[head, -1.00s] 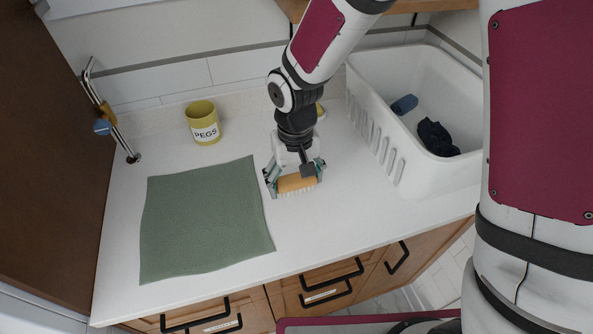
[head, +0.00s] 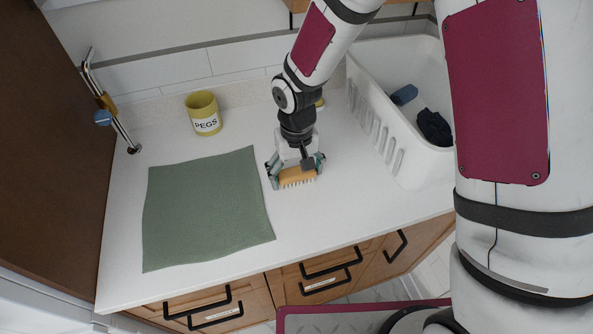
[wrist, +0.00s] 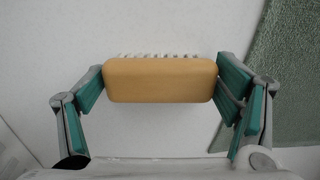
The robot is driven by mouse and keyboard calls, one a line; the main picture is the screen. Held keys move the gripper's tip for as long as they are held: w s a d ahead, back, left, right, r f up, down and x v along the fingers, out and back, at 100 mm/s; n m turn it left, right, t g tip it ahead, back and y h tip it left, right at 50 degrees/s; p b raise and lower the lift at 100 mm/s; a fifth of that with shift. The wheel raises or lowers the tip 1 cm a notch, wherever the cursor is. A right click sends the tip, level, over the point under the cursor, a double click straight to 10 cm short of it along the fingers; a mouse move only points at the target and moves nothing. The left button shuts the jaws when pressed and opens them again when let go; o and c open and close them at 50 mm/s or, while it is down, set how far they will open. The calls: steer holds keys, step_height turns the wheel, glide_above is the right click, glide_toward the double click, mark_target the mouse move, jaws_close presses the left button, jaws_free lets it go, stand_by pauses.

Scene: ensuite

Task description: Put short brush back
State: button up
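The short brush (head: 297,175) has a tan wooden block and pale bristles along one side. In the head view it is at the counter, right of the green mat, bristles facing the front edge. My gripper (head: 296,171) reaches down around it. In the wrist view, the brush (wrist: 160,80) lies crosswise between the green finger pads of my gripper (wrist: 160,88), which meet both its ends. I cannot tell whether the brush rests on the counter or is slightly above it. The drawers (head: 208,309) below the counter are shut.
A green mat (head: 205,210) lies on the left of the counter (head: 350,205). A yellow PEGS mug (head: 204,113) stands behind it. A white basket (head: 400,150) with dark items is at right. A small yellow item (head: 319,103) is behind my arm.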

mark_target(296, 171)
steer(key=shift+o, duration=0.5)
steer(key=shift+r, duration=0.1)
step_height(296, 171, up, 12)
steer(key=s+d+r+m+t, duration=0.1)
steer(key=s+d+r, duration=0.2)
steer(key=d+r, duration=0.35)
steer(key=s+d+r+m+t, duration=0.1)
steer(key=s+d+r+t, duration=0.1)
steer(key=s+d+r, duration=0.4)
steer(key=s+d+r+t, duration=0.1)
steer(key=s+d+r, duration=0.1)
steer(key=s+d, duration=0.1)
steer(key=s+d+r+m+t, duration=0.1)
steer(key=s+d+r, duration=0.1)
steer(key=s, duration=0.3)
steer(key=shift+s+d+r+b, duration=0.35)
steer(key=shift+s+d+b, duration=0.05)
